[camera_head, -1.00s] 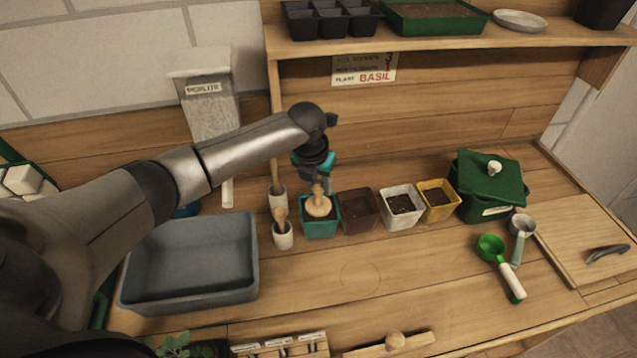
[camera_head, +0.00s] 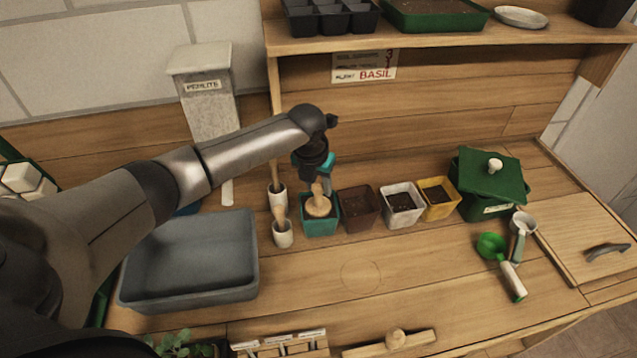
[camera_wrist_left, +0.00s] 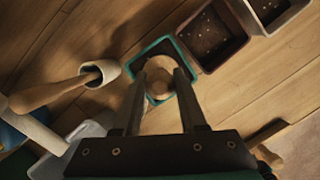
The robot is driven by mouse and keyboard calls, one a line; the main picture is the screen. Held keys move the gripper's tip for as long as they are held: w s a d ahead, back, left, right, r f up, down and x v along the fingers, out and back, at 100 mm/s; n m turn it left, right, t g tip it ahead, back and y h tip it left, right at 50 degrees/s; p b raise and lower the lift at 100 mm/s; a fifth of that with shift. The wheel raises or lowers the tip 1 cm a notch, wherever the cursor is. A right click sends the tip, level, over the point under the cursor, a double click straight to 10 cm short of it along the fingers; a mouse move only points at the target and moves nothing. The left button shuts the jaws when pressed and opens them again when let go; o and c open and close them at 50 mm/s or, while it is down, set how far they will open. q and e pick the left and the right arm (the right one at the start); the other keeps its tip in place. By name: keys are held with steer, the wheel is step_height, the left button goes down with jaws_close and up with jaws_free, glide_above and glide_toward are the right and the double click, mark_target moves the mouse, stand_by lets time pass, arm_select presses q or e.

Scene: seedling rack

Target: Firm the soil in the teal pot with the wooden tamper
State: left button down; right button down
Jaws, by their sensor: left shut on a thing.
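The teal pot (camera_head: 321,228) stands at the left end of a row of pots on the bench; its rim also shows in the left wrist view (camera_wrist_left: 150,50). My left gripper (camera_head: 318,180) points down over it and is shut on the wooden tamper (camera_head: 318,206). The tamper's round head is within the pot's opening and covers most of the soil. In the left wrist view the tamper (camera_wrist_left: 159,78) sits between the two fingers. Whether the head presses on the soil is hard to tell. My right gripper is not in view.
Brown (camera_head: 359,212), white (camera_head: 402,209) and yellow (camera_head: 438,201) pots stand right of the teal pot. White holders (camera_head: 283,239) with wooden-handled tools stand close on its left. A grey tub (camera_head: 190,290) is at the left, a green lidded box (camera_head: 490,205) at the right.

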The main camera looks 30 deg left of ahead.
arm_select(q)
steer(key=shift+f, duration=0.5)
stand_by(0.4)
step_height(320, 180, up, 10)
steer(key=p, duration=0.9)
steer(key=shift+f, duration=0.25)
stand_by(0.6)
